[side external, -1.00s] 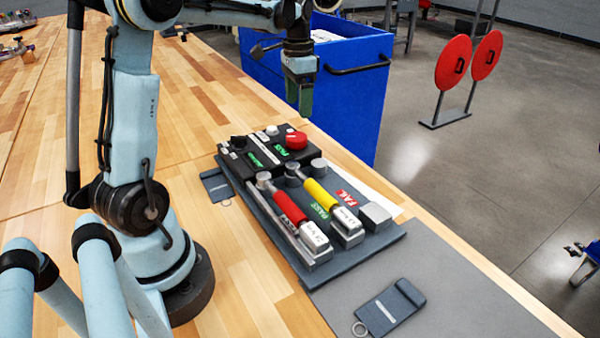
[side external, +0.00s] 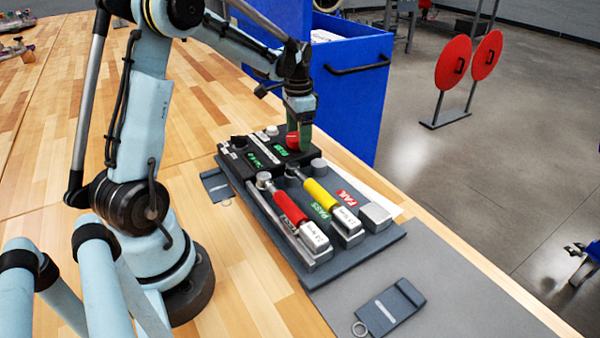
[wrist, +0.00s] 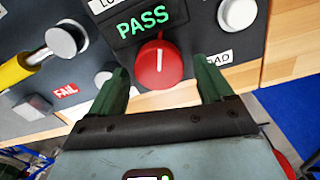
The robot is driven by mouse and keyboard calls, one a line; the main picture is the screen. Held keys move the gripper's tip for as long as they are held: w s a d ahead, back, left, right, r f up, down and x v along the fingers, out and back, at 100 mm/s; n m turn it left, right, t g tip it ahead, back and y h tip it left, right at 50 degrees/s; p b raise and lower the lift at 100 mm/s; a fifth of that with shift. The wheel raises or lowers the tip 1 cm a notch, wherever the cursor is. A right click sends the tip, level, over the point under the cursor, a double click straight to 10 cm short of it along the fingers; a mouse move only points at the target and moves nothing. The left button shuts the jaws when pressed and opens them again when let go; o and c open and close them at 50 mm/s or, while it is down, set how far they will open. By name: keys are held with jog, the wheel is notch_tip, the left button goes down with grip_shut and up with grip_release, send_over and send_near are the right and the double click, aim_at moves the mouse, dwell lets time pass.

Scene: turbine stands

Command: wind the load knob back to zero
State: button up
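The red load knob (wrist: 158,66) sits on the black control box (side external: 263,158) and has a white pointer line aimed toward the display. A label ending in "AD" beside it is partly covered by a finger. The display (wrist: 148,20) reads PASS in green in the wrist view. My gripper (wrist: 163,72) is open, with one green finger on each side of the knob. I see gaps between the fingers and the knob. In the side view my gripper (side external: 299,140) is lowered at the knob (side external: 292,141) and partly hides it.
Beside the box on the grey base are a red-handled tool (side external: 290,207), a yellow-handled tool (side external: 320,192), PASS and FAIL labels, and silver posts. A blue cabinet (side external: 350,95) stands close behind the table edge. A grey tag (side external: 391,308) lies in front.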

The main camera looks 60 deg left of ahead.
jog(key=c, duration=1)
jog(key=shift+o, duration=0.2)
jog(key=n, duration=0.5)
jog(key=shift+a, duration=0.15)
jog(key=o, duration=1)
jog(key=shift+o, duration=0.2)
jog(key=shift+r, duration=0.1)
notch_tip(320, 180, up, 12)
